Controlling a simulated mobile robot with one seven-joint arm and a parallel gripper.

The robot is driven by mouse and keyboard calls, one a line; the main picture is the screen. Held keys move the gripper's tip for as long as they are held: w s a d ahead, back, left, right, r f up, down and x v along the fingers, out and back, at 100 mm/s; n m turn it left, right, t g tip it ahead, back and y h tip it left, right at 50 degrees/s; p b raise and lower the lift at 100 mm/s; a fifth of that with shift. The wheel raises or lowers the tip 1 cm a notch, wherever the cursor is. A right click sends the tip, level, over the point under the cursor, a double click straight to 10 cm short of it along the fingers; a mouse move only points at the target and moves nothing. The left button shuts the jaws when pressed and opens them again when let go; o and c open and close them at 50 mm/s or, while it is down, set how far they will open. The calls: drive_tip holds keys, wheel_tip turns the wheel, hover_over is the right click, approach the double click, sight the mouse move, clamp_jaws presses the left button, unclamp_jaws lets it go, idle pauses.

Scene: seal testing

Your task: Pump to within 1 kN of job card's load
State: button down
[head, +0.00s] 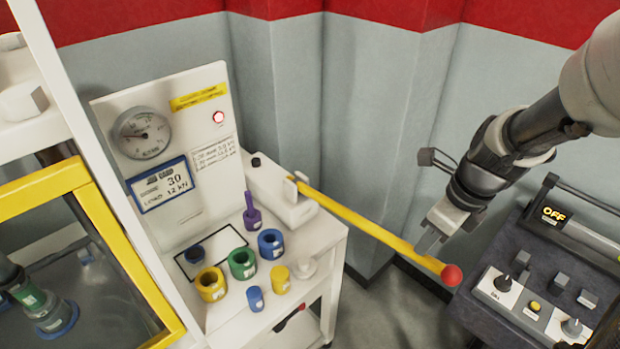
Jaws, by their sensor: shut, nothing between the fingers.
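The job card (161,186), blue-framed on the white back panel, reads "30" and "LOAD 12 kN". The round grey pressure gauge (141,133) is above it; its needle and scale are too small to read. The pump's yellow lever (365,227) slants down to the right from the white pump body (277,191) and ends in a red ball (452,275). My gripper (428,246) is shut and empty, pointing down at the lever just short of the red ball. It overlaps the lever in this view; I cannot tell whether they touch.
Colored rings (242,263) and a purple tool (252,217) stand on the white bench (325,238). A yellow-framed guard (100,205) is at left. A dark control box (555,255) showing "OFF" is at right. A small red light (218,117) is on the panel.

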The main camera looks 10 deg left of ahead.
sight(426, 255)
drive_tip(key=shift+s+d+b+x, duration=0.1)
drive_tip(key=shift+d+b+x, duration=0.1)
drive_tip(key=shift+b+x, duration=0.6)
drive_tip(key=shift+s+d+b+x, duration=0.2)
drive_tip(key=shift+b+x, duration=0.2)
drive_tip(key=shift+x, duration=0.8)
drive_tip(key=shift+s+d+b+x, duration=0.1)
drive_tip(key=shift+d+b+x, duration=0.1)
drive_tip(key=shift+b+x, duration=0.6)
drive_tip(key=shift+f, duration=0.4)
drive_tip(key=shift+s+d+f+b, duration=0.1)
drive_tip(key=shift+f+b, duration=1.45)
drive_tip(key=shift+f, duration=0.95)
drive_tip(key=r+p, duration=0.3)
drive_tip(key=r, duration=0.1)
drive_tip(key=r+p, duration=0.3)
drive_tip(key=r, duration=0.2)
drive_tip(key=r+p, duration=0.3)
drive_tip(key=r, duration=0.1)
drive_tip(key=shift+w+a+r, duration=0.2)
drive_tip(key=shift+a, duration=0.05)
drive_tip(key=shift+f, duration=0.1)
drive_tip(key=shift+r, duration=0.3)
drive_tip(key=s+d+r, duration=0.2)
drive_tip(key=d+r, duration=0.1)
drive_tip(key=r, duration=0.4)
drive_tip(key=shift+s+d, duration=0.1)
drive_tip(key=shift+s, duration=0.05)
